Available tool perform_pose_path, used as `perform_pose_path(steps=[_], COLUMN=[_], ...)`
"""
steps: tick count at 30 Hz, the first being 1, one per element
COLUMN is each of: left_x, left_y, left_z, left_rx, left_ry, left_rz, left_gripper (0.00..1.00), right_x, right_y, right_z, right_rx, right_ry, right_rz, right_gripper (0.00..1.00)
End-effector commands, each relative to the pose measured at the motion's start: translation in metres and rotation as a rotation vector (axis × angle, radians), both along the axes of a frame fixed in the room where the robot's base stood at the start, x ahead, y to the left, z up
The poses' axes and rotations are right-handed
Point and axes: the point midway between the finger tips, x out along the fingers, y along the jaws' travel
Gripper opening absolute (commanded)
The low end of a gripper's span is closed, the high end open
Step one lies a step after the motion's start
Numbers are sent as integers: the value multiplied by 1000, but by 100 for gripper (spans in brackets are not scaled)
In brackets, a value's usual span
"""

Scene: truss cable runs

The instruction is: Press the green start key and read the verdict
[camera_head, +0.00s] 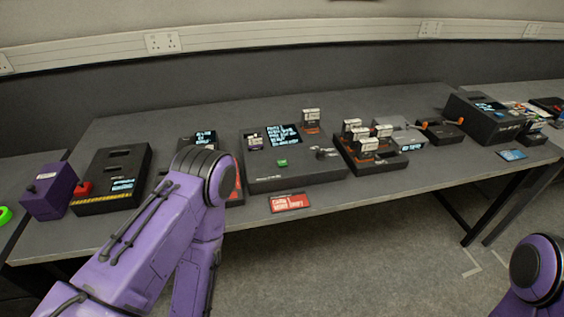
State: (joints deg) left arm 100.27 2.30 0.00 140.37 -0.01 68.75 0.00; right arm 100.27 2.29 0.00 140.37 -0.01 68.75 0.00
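The green start key (282,162) is a small bright green block on top of a wide dark tester box (300,180) in the middle of the table. A display (283,137) with pale blue lines of text is at the back of that box. The text is too small to read surely. My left arm comes in from the left and bends at a joint left of the box, then drops out of the bottom of the picture. Only a purple part of my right arm shows at the lower right. Neither gripper shows.
A red card (289,203) lies at the table's front edge. A dark tray (370,160) with several upright connectors stands right of the box. A black case (112,178) and a purple block (50,190) stand at the left. Another black box (485,118) stands at the right.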

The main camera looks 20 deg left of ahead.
Motion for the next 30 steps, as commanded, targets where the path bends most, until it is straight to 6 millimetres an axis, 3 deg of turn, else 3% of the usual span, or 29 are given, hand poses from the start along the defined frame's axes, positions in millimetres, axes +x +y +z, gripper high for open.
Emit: perform_pose_path(steps=[1,4,30], left_x=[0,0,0], left_y=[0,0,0], left_z=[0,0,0], left_rx=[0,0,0], left_ry=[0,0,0], left_rz=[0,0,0], left_gripper=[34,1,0], right_x=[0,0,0], right_y=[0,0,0], right_z=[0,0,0], right_rx=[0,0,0], right_ry=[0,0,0], right_rz=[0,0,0], right_gripper=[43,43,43])
